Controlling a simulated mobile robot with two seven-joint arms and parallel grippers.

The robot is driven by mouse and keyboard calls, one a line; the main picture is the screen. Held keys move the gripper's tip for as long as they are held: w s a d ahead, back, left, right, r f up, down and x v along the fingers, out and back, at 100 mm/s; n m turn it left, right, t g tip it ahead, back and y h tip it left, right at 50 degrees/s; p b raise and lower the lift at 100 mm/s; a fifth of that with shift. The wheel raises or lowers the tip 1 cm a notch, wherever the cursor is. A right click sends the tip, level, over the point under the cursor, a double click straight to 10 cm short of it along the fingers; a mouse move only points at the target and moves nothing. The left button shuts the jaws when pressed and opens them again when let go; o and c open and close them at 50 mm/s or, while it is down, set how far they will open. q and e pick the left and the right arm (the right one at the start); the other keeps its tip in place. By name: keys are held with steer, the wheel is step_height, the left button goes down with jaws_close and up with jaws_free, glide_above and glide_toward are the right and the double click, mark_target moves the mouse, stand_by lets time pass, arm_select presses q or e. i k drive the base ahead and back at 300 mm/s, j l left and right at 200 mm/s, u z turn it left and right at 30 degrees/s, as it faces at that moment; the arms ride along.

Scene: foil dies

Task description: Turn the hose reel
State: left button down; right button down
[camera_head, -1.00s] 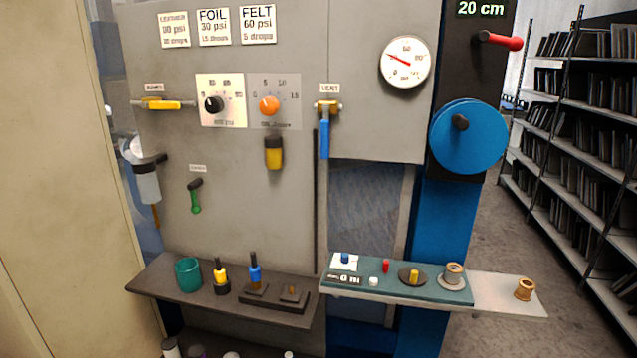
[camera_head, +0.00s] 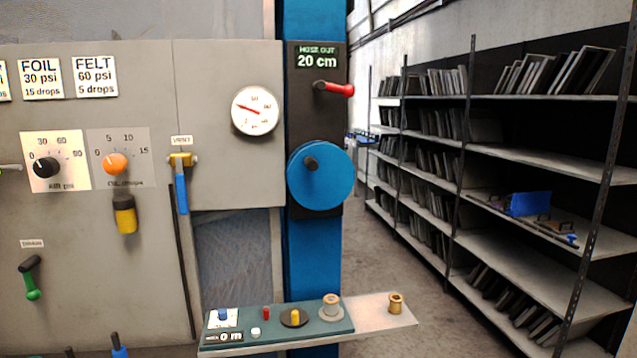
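The hose reel is a round blue disc (camera_head: 321,176) with a dark knob (camera_head: 310,163) left of its centre. It is mounted on a black plate (camera_head: 300,110) on the blue column. Above it a sign (camera_head: 317,57) reads "HOSE OUT 20 cm". A lever with a red grip (camera_head: 335,88) sticks out to the right between the sign and the reel. Neither of my grippers is in view.
Left of the reel is a grey panel with a dial gauge (camera_head: 255,110), a blue-handled vent valve (camera_head: 181,185) and knobs. Below it a small shelf (camera_head: 375,312) juts out with small parts. Shelving (camera_head: 540,160) stands at the right, with open floor between.

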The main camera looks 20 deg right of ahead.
mark_target(320, 175)
steer(key=i+l+z, duration=0.2)
steer(key=i+l, duration=0.35)
steer(key=i+l+z, duration=0.25)
steer(key=i+l, duration=0.15)
steer(key=i, duration=0.2)
steer(key=l+u, duration=0.15)
steer(key=l, duration=0.25)
steer(key=k+l+u, duration=0.15)
steer(key=l, duration=0.2)
steer(key=k+l+u, duration=0.1)
steer(key=l, duration=0.3)
steer(key=k+l+u, duration=0.15)
steer(key=l, duration=0.2)
